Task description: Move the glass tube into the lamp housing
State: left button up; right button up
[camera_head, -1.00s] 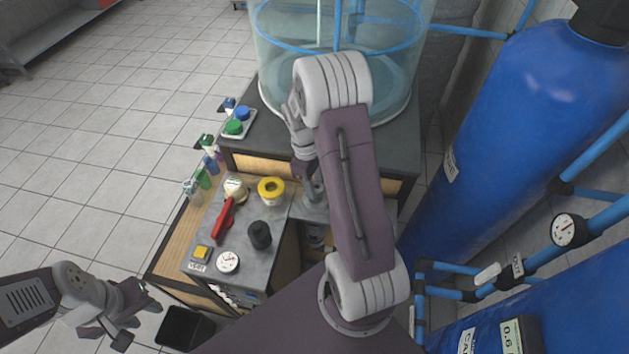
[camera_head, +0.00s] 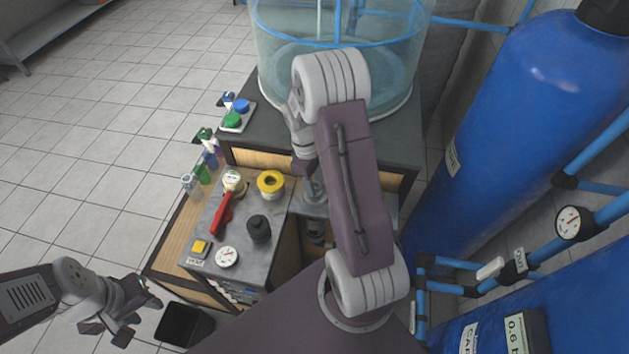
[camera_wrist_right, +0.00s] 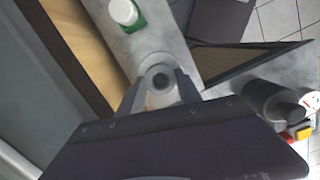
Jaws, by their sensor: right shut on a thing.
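My right gripper (camera_head: 312,188) points down over the grey worktop at the centre of the head view. In the right wrist view, its fingers (camera_wrist_right: 161,88) are shut on a round, pale, see-through thing seen end-on, with a dark centre, which looks like the glass tube (camera_wrist_right: 160,74). Its length and lower end are hidden. A dark grey cylinder (camera_head: 316,232) stands just below this gripper in the head view; I cannot tell whether it is the lamp housing. My left gripper (camera_head: 138,316) is open and empty, over the floor at the lower left.
The worktop holds a black cylinder (camera_head: 258,228), a yellow-topped jar (camera_head: 270,183), a red handle (camera_head: 222,213), a gauge (camera_head: 227,257) and a yellow button (camera_head: 200,246). Bottles line its left side. A clear tank (camera_head: 335,60) stands behind; blue tanks (camera_head: 510,120) fill the right.

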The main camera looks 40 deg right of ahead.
jog(key=shift+f+b, duration=0.35)
jog(key=shift+f, duration=0.35)
jog(key=o, duration=1.1)
jog(key=shift+r, duration=0.1)
jog(key=shift+c, duration=0.2)
jog(key=o, duration=0.4)
notch_tip(320, 180, up, 8)
jog(key=p, duration=0.7)
jog(key=shift+p, duration=0.35)
